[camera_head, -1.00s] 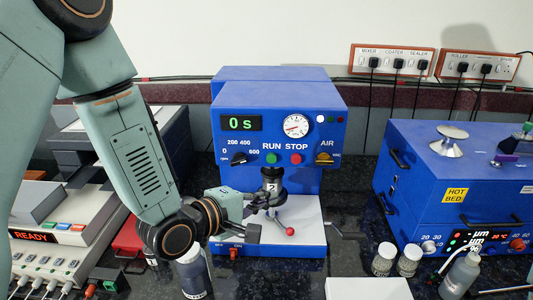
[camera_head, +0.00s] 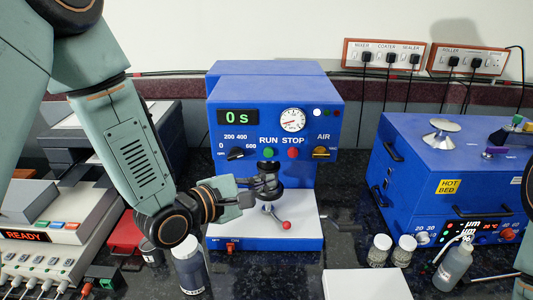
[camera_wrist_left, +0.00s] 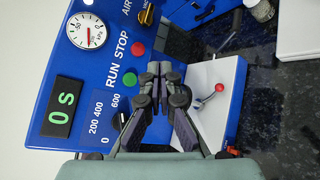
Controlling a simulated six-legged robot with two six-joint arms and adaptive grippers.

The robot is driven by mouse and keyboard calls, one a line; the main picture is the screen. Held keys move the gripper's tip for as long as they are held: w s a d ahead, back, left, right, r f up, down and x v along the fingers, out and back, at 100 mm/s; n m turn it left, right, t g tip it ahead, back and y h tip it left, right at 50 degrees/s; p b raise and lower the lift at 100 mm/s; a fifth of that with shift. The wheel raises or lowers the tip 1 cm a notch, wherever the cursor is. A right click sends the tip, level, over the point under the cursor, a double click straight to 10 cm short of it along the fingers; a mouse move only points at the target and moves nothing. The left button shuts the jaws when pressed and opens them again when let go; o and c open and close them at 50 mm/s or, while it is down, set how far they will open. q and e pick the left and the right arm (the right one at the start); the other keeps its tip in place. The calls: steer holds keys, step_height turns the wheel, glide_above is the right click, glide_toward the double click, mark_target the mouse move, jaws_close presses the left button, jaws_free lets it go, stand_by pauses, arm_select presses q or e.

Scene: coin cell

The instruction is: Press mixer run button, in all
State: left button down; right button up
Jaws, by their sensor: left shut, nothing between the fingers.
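The blue mixer (camera_head: 270,90) stands in the middle of the bench with its display reading "0 s". Its green RUN button (camera_head: 268,153) sits left of the red STOP button (camera_head: 293,153). In the left wrist view the green RUN button (camera_wrist_left: 130,79) is close to the fingertips, in front of the mixer's panel. My left gripper (camera_head: 268,172) is shut and empty, just below the RUN button in the head view; I cannot tell whether it touches the panel. It also shows in the left wrist view (camera_wrist_left: 158,72). My right gripper is not in view.
A red-balled lever (camera_head: 285,224) stands on the mixer's white base (camera_head: 225,228). A blue hot bed unit (camera_head: 425,145), two small jars (camera_head: 380,250) and a wash bottle (camera_head: 453,268) are to the right.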

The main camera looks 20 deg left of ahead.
mark_target(268, 152)
arm_select(q)
steer(key=w+a, duration=0.1)
steer(key=w, duration=0.6)
steer(key=shift+w+a, duration=0.3)
steer(key=shift+a, duration=0.05)
steer(key=shift+s+a, duration=0.1)
steer(key=shift+a, duration=0.1)
steer(key=shift+d, duration=0.2)
steer(key=shift+a, duration=0.15)
stand_by(0.3)
steer(key=shift+w, duration=0.25)
steer(key=shift+w+a, duration=0.15)
steer(key=shift+w, duration=0.05)
